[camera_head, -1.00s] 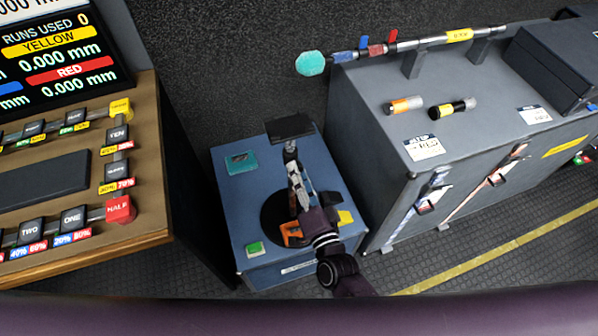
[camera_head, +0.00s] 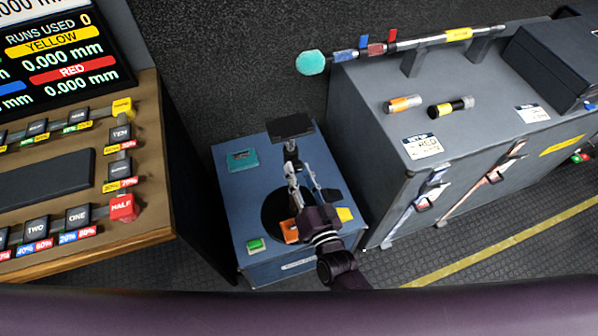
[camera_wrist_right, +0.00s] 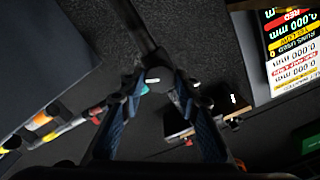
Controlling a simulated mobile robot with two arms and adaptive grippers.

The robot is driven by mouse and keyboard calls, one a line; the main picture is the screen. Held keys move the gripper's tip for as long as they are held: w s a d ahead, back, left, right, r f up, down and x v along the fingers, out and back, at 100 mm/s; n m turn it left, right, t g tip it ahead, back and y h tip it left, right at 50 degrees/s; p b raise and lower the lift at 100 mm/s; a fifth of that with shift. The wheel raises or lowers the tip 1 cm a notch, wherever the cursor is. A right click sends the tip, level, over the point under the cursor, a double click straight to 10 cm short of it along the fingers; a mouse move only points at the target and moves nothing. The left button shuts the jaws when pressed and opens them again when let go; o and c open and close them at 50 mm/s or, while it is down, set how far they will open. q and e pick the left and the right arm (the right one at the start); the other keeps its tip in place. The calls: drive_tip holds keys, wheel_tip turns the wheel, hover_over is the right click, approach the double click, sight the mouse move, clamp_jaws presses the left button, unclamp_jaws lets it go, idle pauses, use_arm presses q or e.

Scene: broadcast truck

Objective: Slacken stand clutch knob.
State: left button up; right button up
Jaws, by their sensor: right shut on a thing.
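The stand rises from a round black base (camera_head: 277,213) on a blue-topped case, with a dark flat plate (camera_head: 291,127) at its top. The clutch knob (camera_wrist_right: 153,81) is a small dark round knob with a white mark, seen end-on in the right wrist view. My right gripper (camera_head: 297,168) reaches to the stand's post just below the plate. In the wrist view its fingertips (camera_wrist_right: 157,84) lie on both sides of the knob, shut on it. In the head view the gripper hides the knob. My left gripper is not in view.
The blue-topped case (camera_head: 225,190) carries a teal item (camera_head: 242,160), a green button (camera_head: 256,245), an orange piece (camera_head: 289,231) and a yellow piece (camera_head: 344,214). A wooden console (camera_head: 150,215) stands left, a grey cabinet (camera_head: 375,120) right. A pole (camera_head: 405,44) lies along its back.

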drive_tip(key=shift+f, duration=0.1)
drive_tip(key=o, duration=1.1)
drive_tip(key=shift+o, duration=0.2)
drive_tip(key=v, duration=1.2)
drive_tip(key=s+d+f+n+g+h, duration=0.1)
drive_tip(key=s+d+f+g, duration=0.15)
drive_tip(key=f, duration=0.65)
drive_tip(key=s+d+f+n+g, duration=0.1)
drive_tip(key=s+d+f+g, duration=0.2)
drive_tip(key=f, duration=0.6)
drive_tip(key=s+d+f+n+g+h, duration=0.1)
drive_tip(key=s+d+f+n+g, duration=0.2)
drive_tip(key=f, duration=0.6)
drive_tip(key=s+d+f+g+h, duration=0.1)
drive_tip(key=s+d+f+g, duration=0.3)
drive_tip(key=s+f, duration=0.3)
drive_tip(key=s+d+f+g+h, duration=0.2)
drive_tip(key=s+d+f, duration=0.4)
drive_tip(key=s, duration=1)
drive_tip(key=shift+d+f+g+h, duration=0.3)
drive_tip(key=shift+f+g, duration=0.45)
drive_tip(key=shift+g, duration=0.1)
